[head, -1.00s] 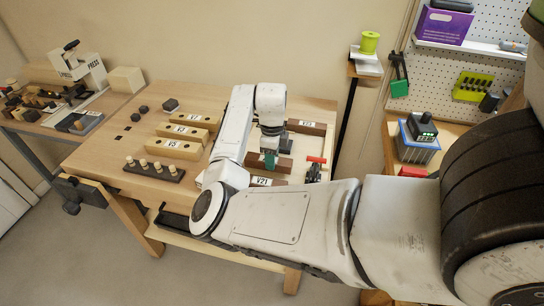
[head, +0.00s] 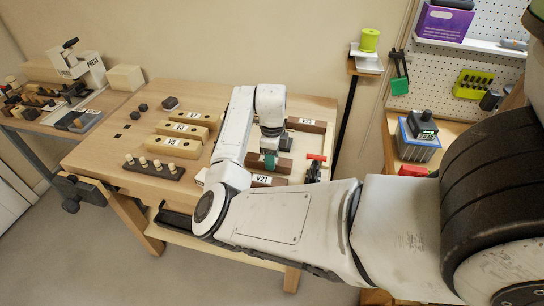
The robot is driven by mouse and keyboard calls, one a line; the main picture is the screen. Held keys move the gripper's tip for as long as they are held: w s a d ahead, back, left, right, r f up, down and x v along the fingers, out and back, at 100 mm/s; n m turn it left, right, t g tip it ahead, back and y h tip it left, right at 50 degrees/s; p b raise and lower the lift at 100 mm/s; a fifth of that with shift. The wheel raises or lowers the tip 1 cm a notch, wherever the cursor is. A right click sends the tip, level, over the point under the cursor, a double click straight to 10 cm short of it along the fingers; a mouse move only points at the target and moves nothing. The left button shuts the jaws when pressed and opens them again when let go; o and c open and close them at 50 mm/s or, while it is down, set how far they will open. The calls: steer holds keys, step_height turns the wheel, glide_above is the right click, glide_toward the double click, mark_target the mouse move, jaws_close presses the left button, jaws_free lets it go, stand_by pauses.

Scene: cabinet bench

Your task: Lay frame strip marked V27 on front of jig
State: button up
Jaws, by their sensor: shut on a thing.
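My gripper (head: 270,161), with teal fingertips, is over the pale jig (head: 299,172) on the bench. It is shut on a dark brown strip (head: 284,166), which extends to its right. Any label on this strip is hidden by the gripper. Another brown strip (head: 281,182) lies nearer the front, with a white label that looks like V21 or V27, too small to be sure. A labelled brown strip (head: 315,127) lies along the back of the jig. My arm hides the left part of the jig. I cannot tell whether the held strip touches the jig.
Light wooden blocks (head: 179,147), one labelled V5, and a dark peg board (head: 153,170) stand left of my arm. A black clamp with a red handle (head: 315,157) stands at the jig's right. Small dark blocks (head: 170,103) lie at the back left.

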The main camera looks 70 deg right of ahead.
steer(key=shift+f, duration=0.1)
steer(key=o, duration=1.2)
steer(key=shift+o, duration=0.2)
steer(key=shift+o, duration=0.5)
steer(key=shift+r+p, duration=2.95)
steer(key=shift+r, duration=0.6)
